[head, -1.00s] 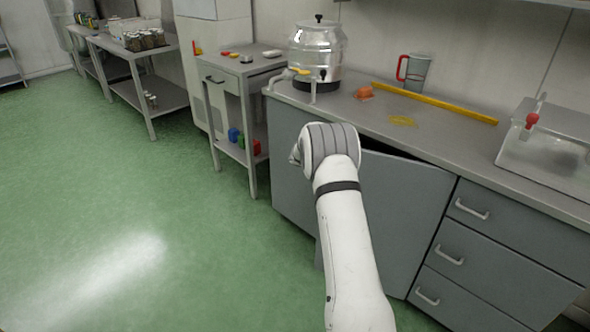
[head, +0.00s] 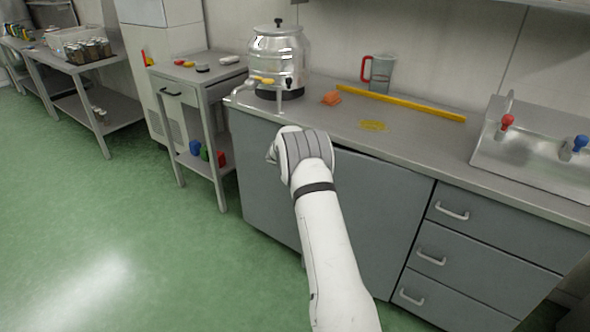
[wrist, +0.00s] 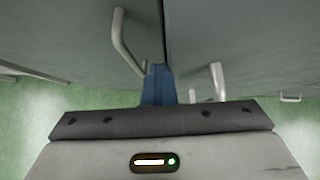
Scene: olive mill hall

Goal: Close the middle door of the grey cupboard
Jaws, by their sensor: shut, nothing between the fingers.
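The grey cupboard (head: 265,185) stands under the worktop on the right in the head view. Its middle door (head: 380,215) looks almost flush with the front, with a thin dark line along its top edge. In the wrist view the middle door (wrist: 240,30) is on the right, with its bar handle (wrist: 217,82). The left door (wrist: 90,25) with its handle (wrist: 122,45) is on the left. My gripper (wrist: 157,72), with blue fingers, is shut and empty near the seam between the doors. I cannot tell whether it touches the door. My arm hides it in the head view.
Drawers (head: 470,255) with bar handles lie right of the middle door. On the worktop (head: 420,140) are a steel urn (head: 279,55), an orange sponge-like thing (head: 331,98), a jug (head: 382,73) and a yellow bar (head: 400,102). A small trolley (head: 190,85) stands left. Green floor is clear.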

